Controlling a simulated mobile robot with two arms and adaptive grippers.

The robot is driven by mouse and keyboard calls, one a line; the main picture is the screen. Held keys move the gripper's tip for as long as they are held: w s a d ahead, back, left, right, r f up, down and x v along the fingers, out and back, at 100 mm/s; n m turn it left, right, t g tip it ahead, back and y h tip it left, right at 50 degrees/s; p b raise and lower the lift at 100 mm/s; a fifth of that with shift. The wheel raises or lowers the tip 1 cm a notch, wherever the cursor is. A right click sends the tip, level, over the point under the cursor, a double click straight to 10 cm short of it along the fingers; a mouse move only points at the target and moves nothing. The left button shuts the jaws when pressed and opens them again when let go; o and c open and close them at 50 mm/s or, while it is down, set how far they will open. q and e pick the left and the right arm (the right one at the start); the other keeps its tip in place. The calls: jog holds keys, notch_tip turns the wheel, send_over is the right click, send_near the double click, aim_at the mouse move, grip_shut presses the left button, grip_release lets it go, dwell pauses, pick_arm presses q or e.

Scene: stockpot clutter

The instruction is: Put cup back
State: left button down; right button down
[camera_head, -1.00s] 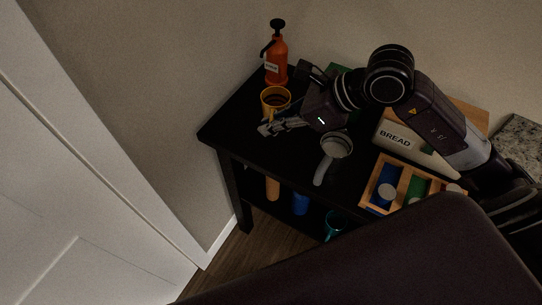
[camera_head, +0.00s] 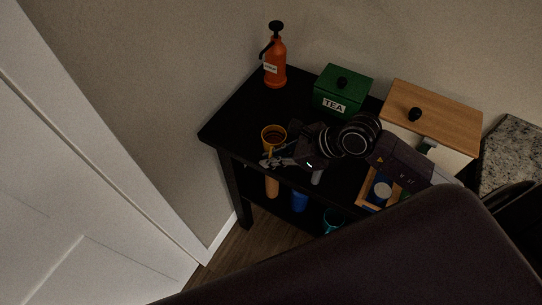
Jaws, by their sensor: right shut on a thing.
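A yellow-orange cup (camera_head: 274,134) is near the front left part of the black table (camera_head: 245,117). My right gripper (camera_head: 274,158) is shut on the cup at its near side, where the handle is. The cup looks upright; I cannot tell whether its base touches the tabletop. My left gripper is not in view.
An orange pump bottle (camera_head: 276,65) stands at the back left. A green tea box (camera_head: 342,87) and a wood-topped bread box (camera_head: 437,108) stand along the back. A wooden tray (camera_head: 366,194) is partly hidden by my arm. A lower shelf holds a blue cup (camera_head: 300,201) and a teal cup (camera_head: 333,222).

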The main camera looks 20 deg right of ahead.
jog(key=shift+f, duration=0.1)
jog(key=c, duration=2.1)
grip_release()
jog(key=shift+r, duration=0.25)
jog(key=shift+s+d+r, duration=0.1)
jog(key=shift+s+d, duration=0.1)
jog(key=shift+d, duration=0.1)
jog(key=shift+b+v, duration=1.25)
jog(key=shift+v, duration=4.35)
